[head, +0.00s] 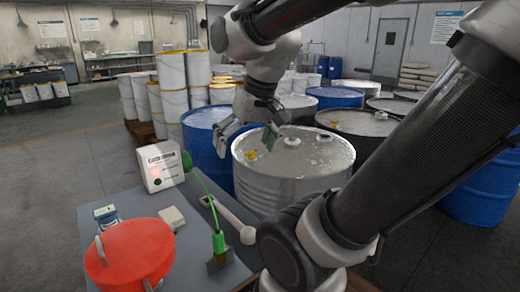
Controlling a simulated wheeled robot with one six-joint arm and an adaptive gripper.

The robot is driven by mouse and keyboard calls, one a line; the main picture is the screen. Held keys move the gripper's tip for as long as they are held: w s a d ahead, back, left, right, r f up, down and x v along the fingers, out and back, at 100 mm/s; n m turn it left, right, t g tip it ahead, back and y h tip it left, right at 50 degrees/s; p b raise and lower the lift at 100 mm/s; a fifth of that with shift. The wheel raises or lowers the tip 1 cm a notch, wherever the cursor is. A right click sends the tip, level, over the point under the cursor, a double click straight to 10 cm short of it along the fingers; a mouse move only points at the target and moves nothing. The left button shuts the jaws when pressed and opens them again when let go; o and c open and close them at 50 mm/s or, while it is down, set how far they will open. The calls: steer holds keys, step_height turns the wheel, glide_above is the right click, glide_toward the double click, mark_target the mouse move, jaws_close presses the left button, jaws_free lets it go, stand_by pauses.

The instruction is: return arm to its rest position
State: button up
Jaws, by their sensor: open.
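My arm reaches in from the right of the head view and bends down at the upper middle. My gripper (248,136) is open, its two fingers spread apart and pointing down, with nothing seen between them. It appears in front of or above the near silver drum (290,180), close to its left rim; I cannot tell the exact height. The drum top is closed and has a yellow cap (251,154). My upper arm covers part of the view to the right of this drum.
Blue drums (203,140) and stacked white pails (172,85) stand behind. Floor at left is clear.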

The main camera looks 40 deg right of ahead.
steer(key=s+n, duration=0.1)
steer(key=s, duration=0.1)
steer(key=s+d+n, duration=0.1)
steer(key=s, duration=0.1)
steer(key=shift+d+t+h, duration=0.2)
steer(key=shift+t+h, duration=0.1)
steer(key=shift+w+f, duration=0.1)
stand_by(0.9)
